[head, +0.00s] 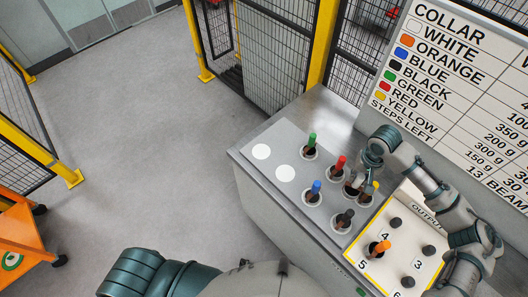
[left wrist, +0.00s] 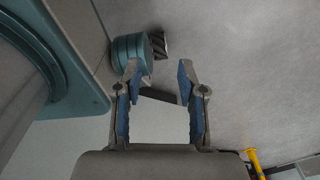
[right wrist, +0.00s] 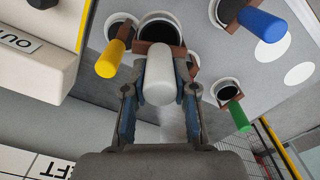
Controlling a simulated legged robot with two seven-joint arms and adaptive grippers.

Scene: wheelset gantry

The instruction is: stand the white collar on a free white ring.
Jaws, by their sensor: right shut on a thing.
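My right gripper (right wrist: 158,92) is shut on the white collar (right wrist: 160,75), with a finger on each side of its white handle. Behind the handle show a brown block and a dark round hole; I cannot tell whether the collar is clear of the hole. In the head view my right gripper (head: 362,178) is over the bench, between the red and yellow collars, and hides most of the white collar. Two bare white rings (head: 261,151) (head: 285,173) lie at the left of the grey plate. My left gripper (left wrist: 158,80) is open and empty, away from the bench.
Green (head: 312,140), red (head: 341,162), blue (head: 316,187), black (head: 346,216) and yellow (head: 375,187) collars stand close around my right gripper. An orange collar (head: 382,247) stands on the output tray (head: 400,284). A sign board (head: 450,90) rises behind the bench.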

